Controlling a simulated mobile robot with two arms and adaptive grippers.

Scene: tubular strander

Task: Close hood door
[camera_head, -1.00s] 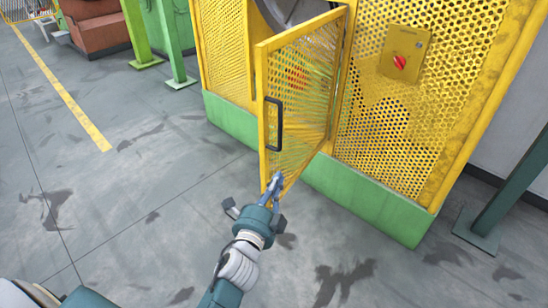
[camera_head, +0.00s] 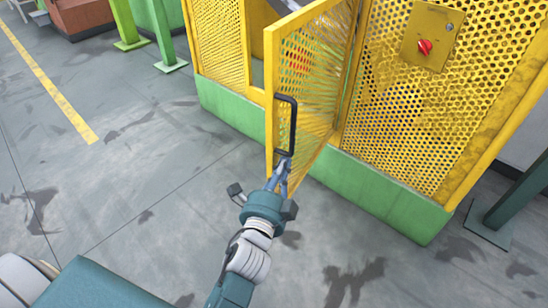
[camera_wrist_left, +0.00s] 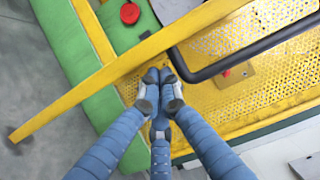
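The hood door (camera_head: 312,60) is a yellow perforated panel standing open, swung outward from the yellow enclosure. A black bar handle (camera_head: 293,122) is on its free edge. My left gripper (camera_head: 284,164) is at the lower end of the handle, in front of the lower part of the door. In the left wrist view the gripper's fingertips (camera_wrist_left: 160,75) are together with nothing visible between them. There they lie beside the bend of the black handle (camera_wrist_left: 215,70) and the yellow door edge (camera_wrist_left: 110,75); contact cannot be told. My right gripper is not in view.
The yellow mesh enclosure (camera_head: 385,125) stands on a green base (camera_head: 385,192) and carries a panel with a red switch (camera_head: 424,47). A dark green post (camera_head: 510,205) stands at the right. The grey floor (camera_head: 150,200) at the left is clear.

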